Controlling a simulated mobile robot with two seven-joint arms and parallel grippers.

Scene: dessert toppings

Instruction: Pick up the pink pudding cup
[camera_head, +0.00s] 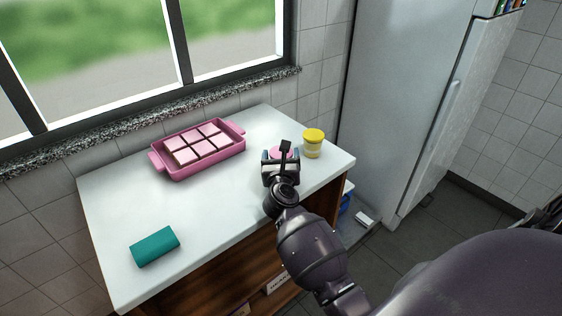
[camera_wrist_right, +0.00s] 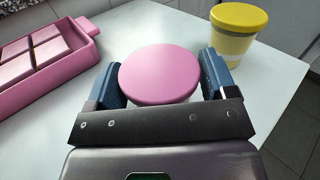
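The pink pudding cup stands on the white counter, and its round pink lid shows in the right wrist view (camera_wrist_right: 160,74) between the two blue-padded fingers. My left gripper is not in view.
A yellow lidded cup (camera_head: 313,143) stands close behind and right of the pink cup. A pink tray (camera_head: 196,171) with pink-topped squares lies to the left. A teal roll (camera_head: 155,246) lies at the front left. The white counter (camera_head: 215,205) between is clear.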

